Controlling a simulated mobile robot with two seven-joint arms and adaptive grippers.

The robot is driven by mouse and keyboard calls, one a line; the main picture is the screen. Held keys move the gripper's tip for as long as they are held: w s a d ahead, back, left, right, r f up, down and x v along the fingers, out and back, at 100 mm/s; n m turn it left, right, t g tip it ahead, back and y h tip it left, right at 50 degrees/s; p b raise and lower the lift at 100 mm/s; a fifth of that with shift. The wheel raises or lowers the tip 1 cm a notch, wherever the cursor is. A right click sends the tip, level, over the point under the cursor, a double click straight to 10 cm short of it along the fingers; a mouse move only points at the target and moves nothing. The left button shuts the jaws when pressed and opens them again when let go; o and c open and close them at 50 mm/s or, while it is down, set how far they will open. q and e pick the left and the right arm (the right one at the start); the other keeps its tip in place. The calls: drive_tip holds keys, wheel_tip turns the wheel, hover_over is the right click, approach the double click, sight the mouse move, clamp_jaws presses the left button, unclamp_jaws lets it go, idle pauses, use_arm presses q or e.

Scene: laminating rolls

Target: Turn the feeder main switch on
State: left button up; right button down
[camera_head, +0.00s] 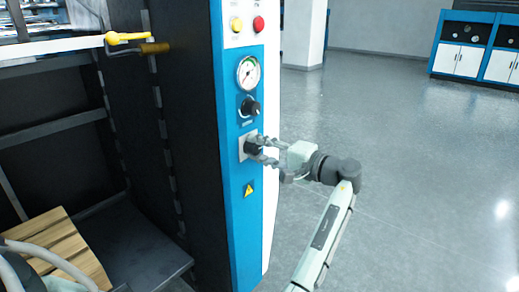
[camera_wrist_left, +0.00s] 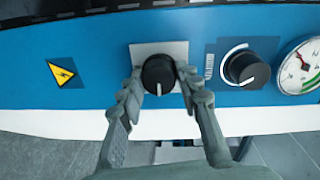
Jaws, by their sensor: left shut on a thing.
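The feeder main switch is a black rotary knob (camera_head: 250,147) on a square silver plate, low on the blue control panel (camera_head: 236,205). It also shows in the left wrist view (camera_wrist_left: 158,72), where its white mark points down in the picture. My left gripper (camera_head: 260,150) reaches the panel from the right side. In the left wrist view its two fingers (camera_wrist_left: 158,84) are on either side of the knob, shut on it. The fingertips hide part of the plate. My right gripper is not in view.
Next to the switch are another black knob (camera_head: 250,107), a gauge (camera_head: 248,73) and a yellow warning label (camera_head: 248,189). Yellow and red buttons (camera_head: 258,24) are higher up. A yellow-handled lever (camera_head: 125,38) sticks out at left. The floor right of the panel is clear.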

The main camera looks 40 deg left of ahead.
use_arm(q)
drive_tip(key=o, duration=1.2)
drive_tip(key=shift+c, duration=0.2)
drive_tip(key=d, duration=1.2)
drive_tip(key=shift+s+r, duration=0.35)
drive_tip(key=shift+s, duration=0.1)
